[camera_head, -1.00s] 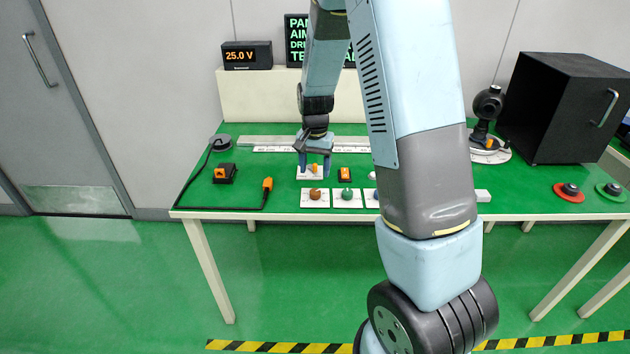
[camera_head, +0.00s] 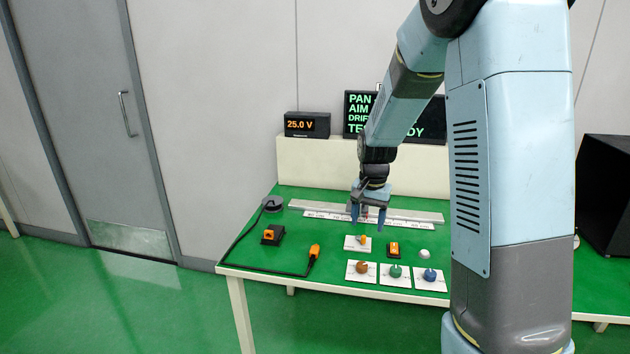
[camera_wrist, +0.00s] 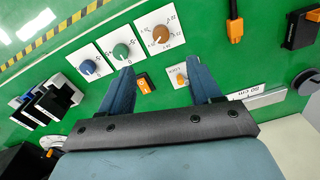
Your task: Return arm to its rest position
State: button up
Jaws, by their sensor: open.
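My arm reaches from the right side of the head view over the green table (camera_head: 255,228). My gripper (camera_head: 368,222) hangs above the table with its fingers pointing down. In the wrist view the two blue fingers of my gripper (camera_wrist: 160,82) are spread apart with nothing between them. Below and between them are an orange rocker switch (camera_wrist: 145,82) and a white plate with an orange toggle (camera_wrist: 180,78). The fingers look clear of both. These also show in the head view as the rocker switch (camera_head: 393,248) and toggle plate (camera_head: 352,243).
Brown (camera_head: 362,267), green (camera_head: 395,271) and blue (camera_head: 430,275) knobs sit along the table's front. An orange connector (camera_head: 314,252) on a black cable lies left. A voltage display (camera_head: 307,124) and a text screen (camera_head: 360,105) stand behind. A black box (camera_head: 605,195) is at right.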

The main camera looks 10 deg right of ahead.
jog(key=s+r+n+t, duration=0.3)
jog(key=s+r, duration=1)
jog(key=r, duration=0.1)
jog(key=s+r+n+t, duration=0.1)
jog(key=s+r, duration=0.1)
jog(key=s, duration=0.5)
jog(key=s+r+n+t, duration=0.1)
jog(key=s+r+n, duration=0.1)
jog(key=s, duration=0.5)
jog(key=shift+d+r, duration=0.45)
jog(key=shift+r, duration=0.3)
jog(key=shift+s, duration=0.1)
